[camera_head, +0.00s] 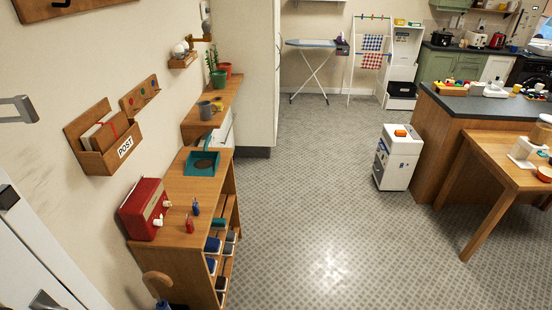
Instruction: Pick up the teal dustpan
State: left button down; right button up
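The teal dustpan (202,160) lies on the wooden shelf unit (178,196) along the left wall, near its far end. Nothing of mine touches the dustpan.
A red radio (145,208) and small red and blue items stand nearer on the same unit. The tiled floor (300,200) is clear to the right, up to a white cart (398,160) and wooden table (500,165).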

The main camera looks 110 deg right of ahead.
aim_at(205, 163)
jog(key=z, duration=0.45)
jog(key=j+z, duration=0.15)
jog(key=z, duration=0.7)
jog(key=j+z, duration=0.1)
jog(key=z, duration=0.8)
jog(key=k+j, duration=0.05)
